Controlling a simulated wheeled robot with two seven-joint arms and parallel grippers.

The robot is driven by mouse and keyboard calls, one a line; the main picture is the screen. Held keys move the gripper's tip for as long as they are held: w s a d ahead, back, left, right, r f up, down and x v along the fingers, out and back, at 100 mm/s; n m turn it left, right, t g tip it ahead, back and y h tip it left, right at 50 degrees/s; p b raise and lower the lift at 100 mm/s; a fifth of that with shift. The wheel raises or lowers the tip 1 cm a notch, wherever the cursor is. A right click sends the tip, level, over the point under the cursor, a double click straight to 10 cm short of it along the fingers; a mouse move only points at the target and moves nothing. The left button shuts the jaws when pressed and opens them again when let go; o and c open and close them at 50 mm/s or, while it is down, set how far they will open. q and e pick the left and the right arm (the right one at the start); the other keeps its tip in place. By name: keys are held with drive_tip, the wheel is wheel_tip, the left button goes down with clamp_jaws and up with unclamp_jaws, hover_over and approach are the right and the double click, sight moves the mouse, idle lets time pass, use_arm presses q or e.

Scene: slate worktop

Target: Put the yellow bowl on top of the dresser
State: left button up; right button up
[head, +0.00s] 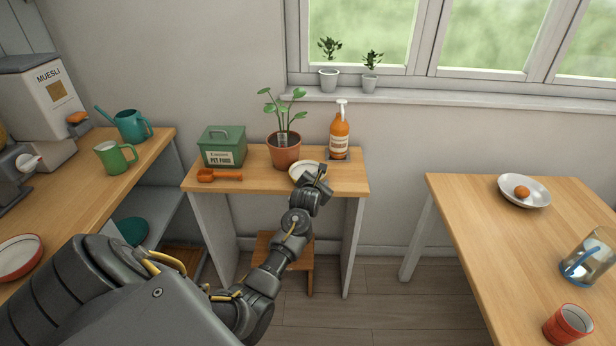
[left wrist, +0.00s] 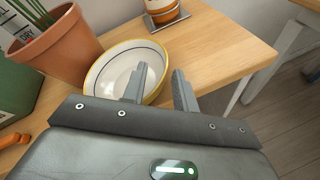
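The yellow bowl (head: 298,170), cream inside with a yellow rim, sits near the front right of a small wooden-topped table (head: 345,183). It also shows in the left wrist view (left wrist: 108,72), next to the plant pot. My left gripper (head: 318,172) is over the bowl's right side and partly hides it. In the left wrist view my left gripper (left wrist: 160,88) is open: one finger is over the bowl's inside, the other outside its rim, with a gap between them. Whether either finger touches the bowl cannot be told. My right gripper is not in view. No piece is clearly recognisable as a dresser.
A counter (head: 85,185) is at left. A table (head: 500,240) at right has clear room in its middle.

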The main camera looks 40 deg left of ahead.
use_arm(q)
drive_tip(key=shift+x, duration=1.9)
clamp_jaws()
